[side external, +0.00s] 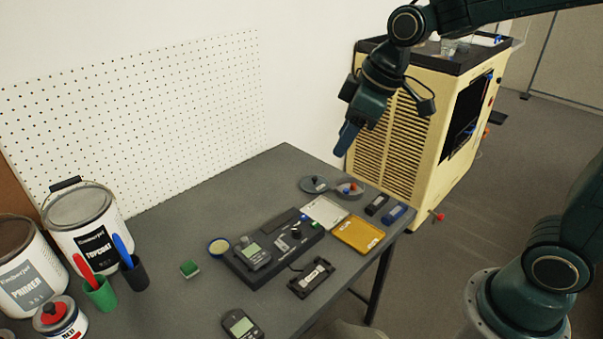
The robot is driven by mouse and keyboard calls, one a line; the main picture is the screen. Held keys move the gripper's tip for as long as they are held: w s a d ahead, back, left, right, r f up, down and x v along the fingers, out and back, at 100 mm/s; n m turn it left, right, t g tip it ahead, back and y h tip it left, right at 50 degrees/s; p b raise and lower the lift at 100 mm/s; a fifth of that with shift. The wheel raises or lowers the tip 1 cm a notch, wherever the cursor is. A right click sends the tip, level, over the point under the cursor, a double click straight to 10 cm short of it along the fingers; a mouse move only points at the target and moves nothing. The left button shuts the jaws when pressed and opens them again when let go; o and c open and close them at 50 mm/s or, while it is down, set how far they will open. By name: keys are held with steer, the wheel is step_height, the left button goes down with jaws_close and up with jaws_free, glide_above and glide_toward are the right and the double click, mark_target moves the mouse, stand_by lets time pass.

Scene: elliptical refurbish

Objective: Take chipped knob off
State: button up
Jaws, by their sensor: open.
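A dark control unit (240,270) lies on the grey table. A small black knob (295,233) stands on its right part, with small blue and green parts close by. At this size I cannot see a chip on any knob. My gripper (347,140) is open and empty, pointing down, high above the back right end of the table and well away from the unit. A round grey dish (360,195) at the table's right end holds small red and blue pieces. Its grey lid (309,188), with a dark knob, lies beside it.
A white tray (322,211), a yellow tray (357,234), a black part (311,278) and a handheld meter (241,324) surround the unit. Paint cans (84,221) and pen cups (101,296) stand at left. A cream cabinet (390,130) stands behind the table. The table's back left is clear.

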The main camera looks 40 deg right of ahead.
steer(key=w+a+f+n+g+y, duration=0.1)
steer(key=w+a+f+n, duration=0.2)
steer(key=w+f, duration=0.6)
steer(key=n+y, duration=0.1)
steer(key=n, duration=0.2)
glide_toward(246, 239)
step_height(246, 239, up, 5)
steer(key=d, duration=0.2)
steer(key=shift+d+g, duration=0.1)
steer(key=shift+g, duration=0.3)
steer(key=shift+f, duration=0.2)
steer(key=shift+a+x, duration=0.15)
steer(key=shift+x, duration=3.2)
steer(key=shift+a+x, duration=0.1)
steer(key=shift+x, duration=3.3)
steer(key=shift+s, duration=0.1)
steer(key=shift+r, duration=0.1)
jaws_close()
